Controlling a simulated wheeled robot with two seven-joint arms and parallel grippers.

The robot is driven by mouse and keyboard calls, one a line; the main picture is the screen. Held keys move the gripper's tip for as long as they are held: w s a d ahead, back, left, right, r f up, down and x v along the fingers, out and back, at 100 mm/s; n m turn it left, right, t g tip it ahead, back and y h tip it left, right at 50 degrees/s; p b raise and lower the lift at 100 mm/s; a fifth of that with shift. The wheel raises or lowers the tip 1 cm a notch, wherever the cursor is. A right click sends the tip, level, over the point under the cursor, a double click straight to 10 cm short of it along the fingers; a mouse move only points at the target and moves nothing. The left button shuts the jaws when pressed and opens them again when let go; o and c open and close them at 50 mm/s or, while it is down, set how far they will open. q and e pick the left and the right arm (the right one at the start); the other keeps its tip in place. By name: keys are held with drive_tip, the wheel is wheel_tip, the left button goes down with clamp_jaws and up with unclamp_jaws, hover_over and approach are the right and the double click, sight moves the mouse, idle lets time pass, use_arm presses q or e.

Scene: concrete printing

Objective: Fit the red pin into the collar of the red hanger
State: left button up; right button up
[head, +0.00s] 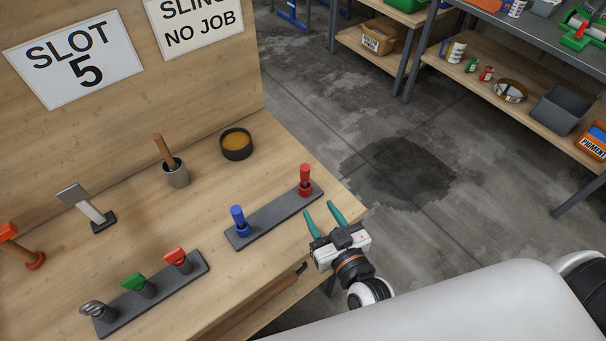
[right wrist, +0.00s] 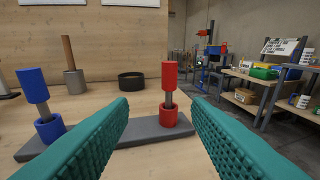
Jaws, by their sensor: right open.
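The red pin (head: 305,175) stands upright at the far right end of a dark grey strip (head: 270,218) on the wooden bench. In the right wrist view the red pin (right wrist: 169,76) has a red head and grey shank, with its lower end in a red ring (right wrist: 168,115). My right gripper (head: 323,217) is open and empty at the bench's right edge, its teal fingers pointing toward the pin. In the right wrist view the pin stands beyond and between the fingertips (right wrist: 160,105), not touched. I cannot clearly identify the red hanger. My left gripper is out of view.
A blue pin (head: 238,219) stands on the same strip. A nearer strip (head: 155,300) holds grey, green and red-topped pieces. A dark bowl (head: 236,146), a cup with a wooden handle (head: 176,175) and a scraper (head: 88,208) stand behind. Open floor lies right of the bench.

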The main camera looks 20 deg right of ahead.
sight(307, 174)
drive_tip(key=shift+m+t+h, duration=0.5)
drive_tip(key=shift+t+h, duration=0.2)
drive_tip(key=shift+t, duration=0.1)
drive_tip(key=w, duration=0.2)
drive_tip(key=w+r+p, duration=0.1)
drive_tip(key=w, duration=0.3)
drive_tip(key=shift+d+r+p, duration=0.3)
drive_tip(key=shift+p, duration=0.1)
drive_tip(key=w, duration=0.1)
drive_tip(key=w+p, duration=0.1)
drive_tip(key=w, duration=0.3)
drive_tip(key=shift+w+a+f+p, duration=0.1)
drive_tip(key=shift+a+f+p, duration=0.2)
drive_tip(key=shift+p, duration=0.05)
drive_tip(key=shift+w+f, duration=0.1)
drive_tip(key=shift+w, duration=0.35)
drive_tip(key=shift+s, duration=0.1)
drive_tip(key=shift+c, duration=1.4)
clamp_jaws()
